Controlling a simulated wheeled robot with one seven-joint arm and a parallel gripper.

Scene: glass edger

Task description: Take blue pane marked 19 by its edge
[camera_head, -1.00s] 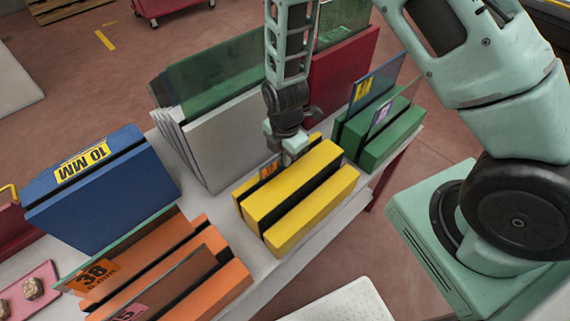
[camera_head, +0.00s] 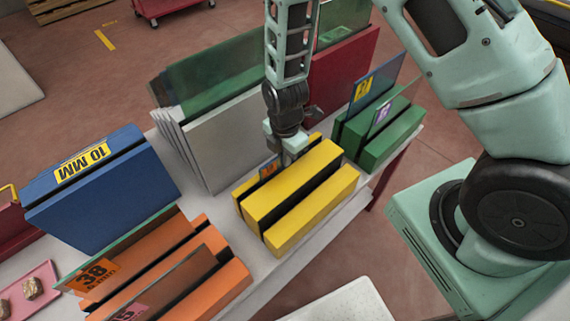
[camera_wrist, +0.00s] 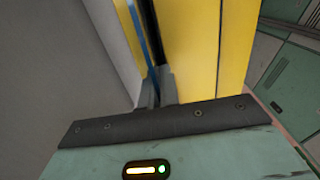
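The yellow slotted rack (camera_head: 300,196) stands on the bench in the head view. A pane with an orange label (camera_head: 268,169) sits in its rear slot, mostly hidden by the rack and my gripper; its number cannot be read. In the wrist view the blue pane (camera_wrist: 143,38) shows as a thin edge beside the yellow block. My gripper (camera_wrist: 156,82) points down at the rear slot, its two fingers close together on either side of the pane edge. It also shows in the head view (camera_head: 286,160). The fingers look closed on the pane, which is upright in the slot.
A green rack (camera_head: 378,140) with labelled panes stands to the right. Grey sheets (camera_head: 226,135) rise close behind the yellow rack. A blue rack (camera_head: 100,195) and an orange rack (camera_head: 205,275) stand to the left. Open floor lies beyond the bench.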

